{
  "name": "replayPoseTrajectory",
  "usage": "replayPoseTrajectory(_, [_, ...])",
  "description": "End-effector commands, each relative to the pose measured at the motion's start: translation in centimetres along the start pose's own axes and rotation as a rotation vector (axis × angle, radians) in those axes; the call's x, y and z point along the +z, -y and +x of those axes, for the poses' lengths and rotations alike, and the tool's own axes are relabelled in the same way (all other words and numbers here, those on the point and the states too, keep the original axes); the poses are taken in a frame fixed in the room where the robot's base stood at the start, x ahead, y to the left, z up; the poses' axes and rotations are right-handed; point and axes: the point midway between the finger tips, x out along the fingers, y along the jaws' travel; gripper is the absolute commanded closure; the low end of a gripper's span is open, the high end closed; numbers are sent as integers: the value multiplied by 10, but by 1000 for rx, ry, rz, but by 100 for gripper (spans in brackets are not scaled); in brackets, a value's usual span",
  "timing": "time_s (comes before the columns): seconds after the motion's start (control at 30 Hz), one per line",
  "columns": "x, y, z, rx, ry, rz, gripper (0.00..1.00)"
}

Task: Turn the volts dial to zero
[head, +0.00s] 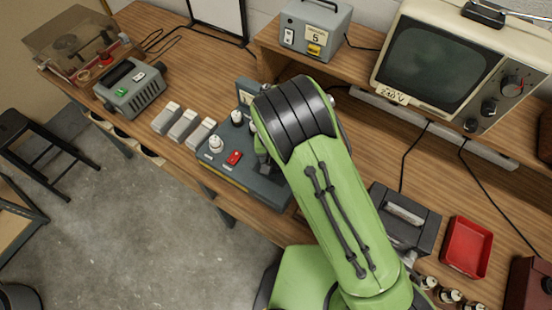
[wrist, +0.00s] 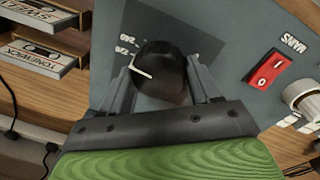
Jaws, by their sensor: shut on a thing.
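The blue-grey control unit (head: 262,188) sits at the bench's front edge, partly covered by my arm. In the wrist view, its black round dial (wrist: 165,66) has a white pointer line on its left side, towards printed marks that look like 220 and 240. I take this as the volts dial; its zero mark is not visible. My gripper (wrist: 160,80) is shut on the dial, one finger on each side. In the head view my gripper (head: 264,164) is mostly hidden behind my arm, and the dial is hidden too.
A red mains switch (wrist: 268,69) and a pale knob (wrist: 304,97) are beside the dial. Grey blocks (head: 183,125) stand left of the unit. Labelled cassettes (wrist: 40,58) lie near my gripper. A red tray (head: 466,248) and a television (head: 435,65) are to the right.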

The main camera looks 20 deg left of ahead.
Motion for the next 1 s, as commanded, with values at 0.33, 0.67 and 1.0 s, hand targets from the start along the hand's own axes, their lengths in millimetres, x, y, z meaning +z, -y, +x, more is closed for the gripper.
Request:
replayPoseTrajectory(0.33, [0, 0, 2, -1, -28, -320, 68])
replayPoseTrajectory(0.67, [0, 0, 1, 0, -47, -564, 68])
replayPoseTrajectory(1.0, [0, 0, 0, 0, -54, -689, 68])
